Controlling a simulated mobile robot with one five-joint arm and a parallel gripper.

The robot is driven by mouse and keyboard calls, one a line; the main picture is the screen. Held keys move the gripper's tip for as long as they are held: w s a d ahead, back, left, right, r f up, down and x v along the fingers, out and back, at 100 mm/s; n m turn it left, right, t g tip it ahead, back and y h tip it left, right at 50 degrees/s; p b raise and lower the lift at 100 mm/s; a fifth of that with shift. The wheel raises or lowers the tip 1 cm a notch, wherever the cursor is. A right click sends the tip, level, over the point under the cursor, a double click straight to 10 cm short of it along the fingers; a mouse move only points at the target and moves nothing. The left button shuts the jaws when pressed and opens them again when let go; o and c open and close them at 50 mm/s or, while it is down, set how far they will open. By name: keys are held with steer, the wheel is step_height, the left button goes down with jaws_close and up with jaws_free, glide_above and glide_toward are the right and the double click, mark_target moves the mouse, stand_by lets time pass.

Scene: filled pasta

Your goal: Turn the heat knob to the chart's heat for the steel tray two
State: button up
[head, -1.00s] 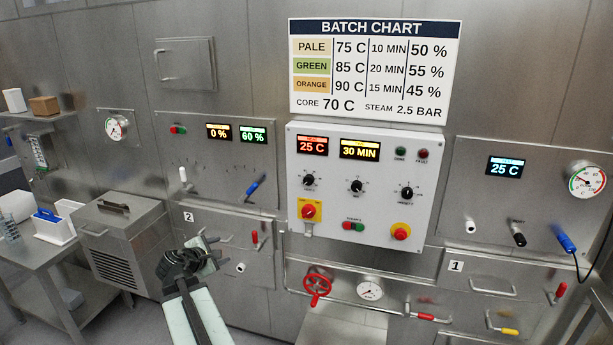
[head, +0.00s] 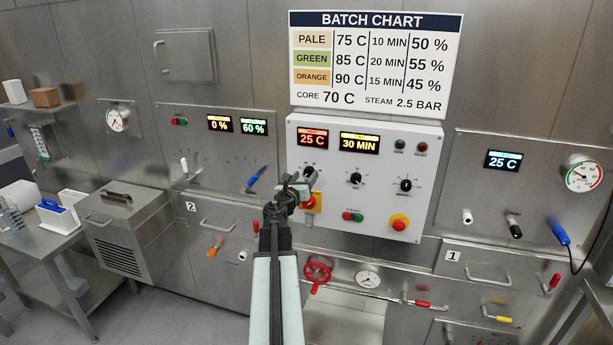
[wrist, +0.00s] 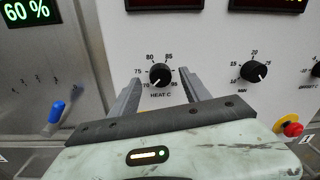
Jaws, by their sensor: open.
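The black heat knob (wrist: 160,75), marked HEAT C, is on the white control panel in the wrist view. Its scale shows 70, 75, 80 and 85; I cannot read its pointer surely. My gripper (wrist: 161,71) is open, one finger on each side of the knob; I cannot tell whether they touch it. In the head view my gripper (head: 291,187) partly hides the knob. The batch chart (head: 375,65) gives pale 75 C, green 85 C, orange 90 C. The heat display (head: 313,138) reads 25 C. A steel front labelled 2 (head: 191,207) is at lower left; no tray contents show.
The minutes knob (wrist: 254,72) is right of the heat knob. A red emergency-style button (head: 399,223) and a red valve wheel (head: 318,273) are lower. A blue lever (head: 255,176) is on the left panel. A steel cart (head: 40,245) stands far left.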

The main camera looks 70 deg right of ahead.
steer(key=shift+d, duration=1.1)
steer(key=shift+a, duration=0.1)
jaws_close()
steer(key=shift+m, duration=0.3)
